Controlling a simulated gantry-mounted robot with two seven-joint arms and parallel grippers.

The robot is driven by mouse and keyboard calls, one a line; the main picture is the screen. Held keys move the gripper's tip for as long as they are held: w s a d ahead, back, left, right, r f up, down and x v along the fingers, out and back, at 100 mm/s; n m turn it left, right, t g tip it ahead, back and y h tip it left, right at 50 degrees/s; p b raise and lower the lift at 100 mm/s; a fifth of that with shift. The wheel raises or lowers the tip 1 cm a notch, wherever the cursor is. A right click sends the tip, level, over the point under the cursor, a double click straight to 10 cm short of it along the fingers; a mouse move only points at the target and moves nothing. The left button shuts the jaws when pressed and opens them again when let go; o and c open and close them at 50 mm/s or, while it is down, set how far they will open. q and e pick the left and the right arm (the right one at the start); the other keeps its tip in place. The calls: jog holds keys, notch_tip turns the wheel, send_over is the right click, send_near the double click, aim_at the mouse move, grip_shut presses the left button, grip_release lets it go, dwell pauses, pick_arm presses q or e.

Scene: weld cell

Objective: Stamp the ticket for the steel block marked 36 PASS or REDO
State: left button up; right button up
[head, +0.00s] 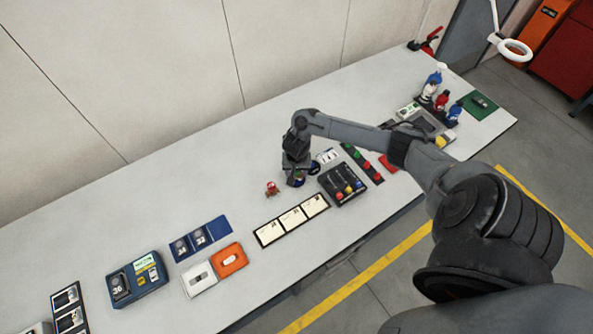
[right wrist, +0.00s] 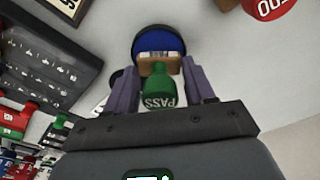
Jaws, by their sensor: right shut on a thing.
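The steel block marked 36 (head: 119,288) sits in a blue device (head: 150,271) with a lit display at the lower left of the head view. A row of three paper tickets (head: 292,218) lies mid-table; their writing is too small to read. My right gripper (head: 297,178) points down behind the tickets. A red stamp (head: 271,188) stands left of the gripper. My left gripper is out of view.
Two numbered blocks lie on a blue mat (head: 218,228), near white and orange trays (head: 229,261). Bottles (head: 442,100) stand at the far right. The table behind the tickets is mostly clear.

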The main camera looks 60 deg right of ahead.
jog(key=shift+f, duration=0.3)
dwell(0.5)
jog(key=shift+f, duration=0.2)
dwell(0.6)
dwell(0.8)
jog(key=shift+p, duration=0.3)
dwell(0.3)
jog(key=shift+f, duration=0.15)
dwell(0.7)
